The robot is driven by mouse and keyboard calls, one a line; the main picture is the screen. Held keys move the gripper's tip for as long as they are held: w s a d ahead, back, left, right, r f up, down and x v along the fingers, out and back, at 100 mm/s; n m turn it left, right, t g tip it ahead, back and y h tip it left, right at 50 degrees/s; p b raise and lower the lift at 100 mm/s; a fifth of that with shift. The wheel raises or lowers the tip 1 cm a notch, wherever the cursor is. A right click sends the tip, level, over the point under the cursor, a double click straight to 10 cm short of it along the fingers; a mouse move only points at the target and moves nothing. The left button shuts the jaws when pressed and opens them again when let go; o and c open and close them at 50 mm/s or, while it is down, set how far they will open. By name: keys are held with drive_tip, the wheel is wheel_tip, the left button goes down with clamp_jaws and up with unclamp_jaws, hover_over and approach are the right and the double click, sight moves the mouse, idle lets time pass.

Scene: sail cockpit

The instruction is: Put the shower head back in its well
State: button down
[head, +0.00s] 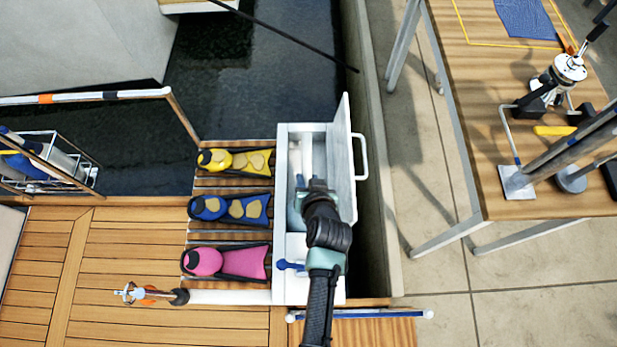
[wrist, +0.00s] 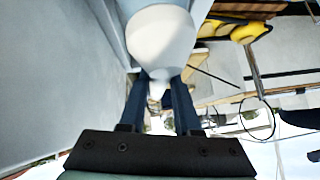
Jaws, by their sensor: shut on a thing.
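My gripper (head: 317,188) is over the open white locker (head: 283,146) in the head view, and my arm covers part of the opening. In the wrist view the two dark fingers of my gripper (wrist: 161,78) are shut on the white, rounded shower head (wrist: 160,42). Pale walls stand close to it in that view. In the head view I cannot clearly make out the shower head, and I cannot tell whether it touches the well, which is largely hidden.
The locker's raised lid (head: 342,165) stands on its right side. A blue-handled fitting (head: 290,265) is at its near end. Yellow (head: 240,160), blue (head: 235,208) and pink (head: 230,263) fins lie to the left. A wooden table (head: 475,110) stands at right.

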drive_tip(key=shift+f+b, duration=4.1)
drive_tip(key=shift+f, duration=0.8)
drive_tip(key=c, duration=0.5)
unclamp_jaws()
drive_tip(key=shift+c, duration=0.2)
drive_tip(key=v, duration=1.3)
drive_tip(key=shift+p, duration=0.45)
drive_tip(key=shift+w, duration=0.1)
